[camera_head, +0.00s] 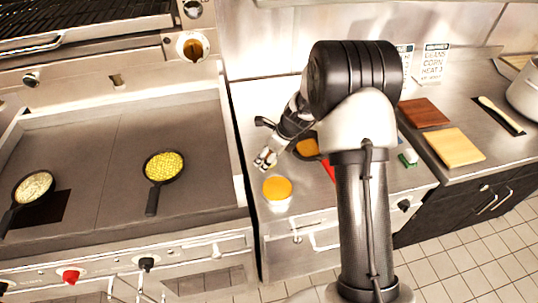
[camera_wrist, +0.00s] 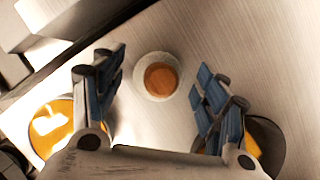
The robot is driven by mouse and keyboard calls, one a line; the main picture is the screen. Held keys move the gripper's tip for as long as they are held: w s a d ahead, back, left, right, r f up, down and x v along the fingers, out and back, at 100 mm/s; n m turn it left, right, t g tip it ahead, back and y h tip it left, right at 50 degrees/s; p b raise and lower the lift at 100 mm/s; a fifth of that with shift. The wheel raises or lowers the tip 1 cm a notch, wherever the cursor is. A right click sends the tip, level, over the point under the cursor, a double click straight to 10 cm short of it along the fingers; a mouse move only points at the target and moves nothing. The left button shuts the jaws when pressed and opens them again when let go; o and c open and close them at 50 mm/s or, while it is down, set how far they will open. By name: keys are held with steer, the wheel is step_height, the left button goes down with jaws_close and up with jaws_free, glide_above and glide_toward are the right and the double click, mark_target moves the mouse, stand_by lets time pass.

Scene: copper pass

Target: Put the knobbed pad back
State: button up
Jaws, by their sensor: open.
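My gripper (camera_head: 266,158) hangs over the steel counter just behind a white tub of orange contents (camera_head: 277,190). In the wrist view its two blue-padded fingers (camera_wrist: 158,70) are spread wide and hold nothing. Between and beyond them is a small round white thing with a brown round middle (camera_wrist: 160,78), apart from both fingers. I cannot tell whether it is the knobbed pad or a small dish. In the head view it is not clearly visible near my gripper. A small green and white item (camera_head: 408,157) lies right of my arm, too small to identify.
A dark pan with orange contents (camera_head: 306,148) is close to my gripper's right. A griddle (camera_head: 100,140) with two food-filled pans is at left. A brown board (camera_head: 424,113) and a pale board (camera_head: 454,146) lie at right. My arm hides part of the counter.

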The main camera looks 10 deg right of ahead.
steer(key=s+d+r+n+p, duration=0.1)
steer(key=s+r+n+p, duration=0.2)
steer(key=r, duration=0.7)
steer(key=s+r+n+p, duration=0.1)
steer(key=s+r+n, duration=0.3)
steer(key=r, duration=0.6)
steer(key=s+a+r+n+h, duration=0.1)
steer(key=s+r+n, duration=0.3)
steer(key=s, duration=0.2)
steer(key=s+a+r+n, duration=0.1)
steer(key=s+r+n, duration=0.25)
steer(key=s, duration=0.25)
steer(key=s+r+n+t+h, duration=0.1)
steer(key=s+n+h, duration=0.1)
steer(key=s+n, duration=1)
steer(key=s+d, duration=0.1)
steer(key=s, duration=0.4)
steer(key=shift+r, duration=0.35)
steer(key=shift+n, duration=0.25)
steer(key=shift+a+f+b, duration=0.1)
steer(key=shift+f+b, duration=0.35)
steer(key=shift+b, duration=0.2)
